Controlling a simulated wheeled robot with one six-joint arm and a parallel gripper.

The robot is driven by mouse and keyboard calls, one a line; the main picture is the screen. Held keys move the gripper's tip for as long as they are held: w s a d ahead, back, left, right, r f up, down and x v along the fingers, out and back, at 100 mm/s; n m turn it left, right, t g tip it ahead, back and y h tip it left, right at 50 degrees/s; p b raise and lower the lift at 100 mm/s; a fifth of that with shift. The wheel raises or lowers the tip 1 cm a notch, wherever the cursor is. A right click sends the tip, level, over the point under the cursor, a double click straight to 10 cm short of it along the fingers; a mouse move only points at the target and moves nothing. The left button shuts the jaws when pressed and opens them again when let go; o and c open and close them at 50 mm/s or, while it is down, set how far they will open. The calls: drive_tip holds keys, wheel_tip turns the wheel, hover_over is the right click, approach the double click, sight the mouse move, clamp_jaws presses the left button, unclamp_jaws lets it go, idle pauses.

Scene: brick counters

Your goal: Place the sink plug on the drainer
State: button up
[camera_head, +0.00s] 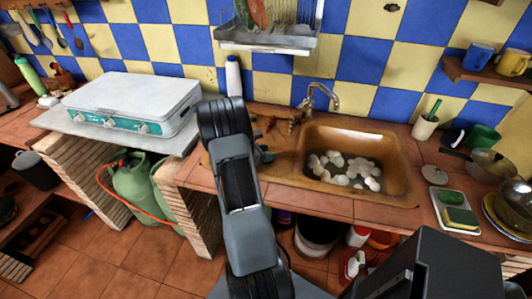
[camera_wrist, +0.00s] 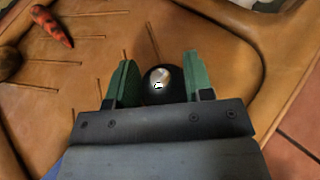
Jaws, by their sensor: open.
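A black round thing with a shiny metal centre, which looks like the sink plug (camera_wrist: 152,96), sits between the green fingers of my gripper (camera_wrist: 160,62) in the wrist view. The fingers are apart, with a visible gap on each side of it. Below is the tan grooved drainer (camera_wrist: 85,75); the plug's underside is hidden, so I cannot tell whether it touches. In the head view the drainer (camera_head: 284,152) lies left of the basin. My arm covers part of it and hides the plug; only a bit of a green finger (camera_head: 264,155) shows.
Reddish-brown items (camera_head: 293,122) lie at the drainer's back; one also shows in the wrist view (camera_wrist: 52,27). The basin (camera_head: 395,190) holds several whitish round things, with a tap (camera_head: 322,94) behind. A white bottle (camera_head: 233,76) stands behind my arm. A sponge tray (camera_head: 437,205) is at right.

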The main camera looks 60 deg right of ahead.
drive_tip(key=b+v, duration=0.1)
drive_tip(key=v, duration=1.1)
drive_tip(key=shift+a+r, duration=0.15)
drive_tip(key=shift+r, duration=0.1)
drive_tip(key=s+a+r+m+t+y, duration=0.2)
drive_tip(key=a+r+m+t+y, duration=0.1)
drive_tip(key=a, duration=0.8)
drive_tip(key=s+a+r+m+t+y, duration=0.2)
drive_tip(key=a+m+y, duration=0.3)
drive_tip(key=a, duration=0.6)
drive_tip(key=s+a+r+m+t+y, duration=0.1)
drive_tip(key=a+r+m+t+y, duration=0.3)
drive_tip(key=a, duration=0.6)
drive_tip(key=shift+s+a+r+m+t, duration=0.3)
drive_tip(key=shift+s+a+r+t, duration=0.1)
drive_tip(key=shift+r+t, duration=0.2)
drive_tip(key=shift+c, duration=0.4)
drive_tip(key=shift+d, duration=0.15)
